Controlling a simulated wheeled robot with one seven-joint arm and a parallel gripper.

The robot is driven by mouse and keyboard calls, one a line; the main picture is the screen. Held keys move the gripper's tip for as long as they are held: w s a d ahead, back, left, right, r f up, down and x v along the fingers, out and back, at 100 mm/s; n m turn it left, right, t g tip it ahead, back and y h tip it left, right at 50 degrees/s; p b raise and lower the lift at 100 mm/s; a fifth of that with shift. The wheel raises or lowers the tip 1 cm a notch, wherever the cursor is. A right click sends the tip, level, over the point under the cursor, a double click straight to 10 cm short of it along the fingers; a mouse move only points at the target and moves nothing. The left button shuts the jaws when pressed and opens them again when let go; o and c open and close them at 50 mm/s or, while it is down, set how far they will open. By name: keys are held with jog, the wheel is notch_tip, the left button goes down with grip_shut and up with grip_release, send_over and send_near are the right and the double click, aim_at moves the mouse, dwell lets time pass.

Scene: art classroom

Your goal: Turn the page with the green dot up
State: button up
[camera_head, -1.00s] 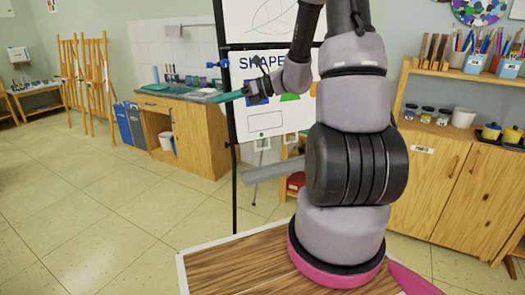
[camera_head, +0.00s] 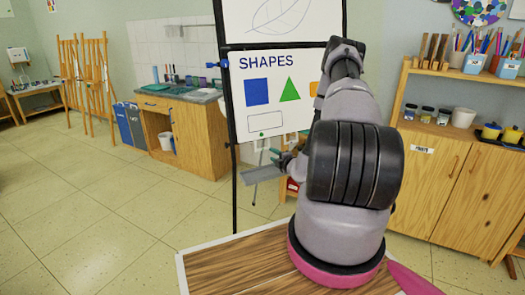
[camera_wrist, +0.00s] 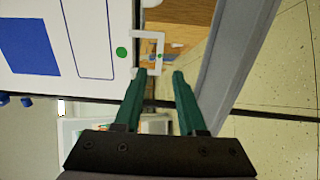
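The lower page (camera_head: 275,70), titled SHAPES, hangs on the flip chart and shows a blue square, a green triangle and part of an orange shape. A green dot (camera_head: 264,134) is at its bottom edge, with a white loop-like tab (camera_head: 262,145) below it. The green dot (camera_wrist: 122,52) and white tab (camera_wrist: 161,48) also show in the wrist view. My gripper (camera_head: 274,154) is just below the tab. In the wrist view, my gripper (camera_wrist: 159,73) has its green fingers apart, with the tab's end at or just beyond the gap between the tips. Contact cannot be told.
A page with a leaf drawing (camera_head: 280,15) is above the SHAPES page. A grey ledge (camera_head: 262,175) juts out below my gripper and runs close beside the right finger in the wrist view (camera_wrist: 235,60). The wooden cabinet (camera_head: 430,180) stands right; open floor (camera_head: 90,210) lies left.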

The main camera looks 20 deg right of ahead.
jog(key=w, duration=0.3)
jog(key=w+f, duration=0.1)
jog(key=w, duration=0.3)
jog(key=w+f, duration=0.1)
jog(key=w, duration=0.3)
jog(key=shift+a, duration=0.3)
jog(key=shift+c, duration=0.3)
grip_shut()
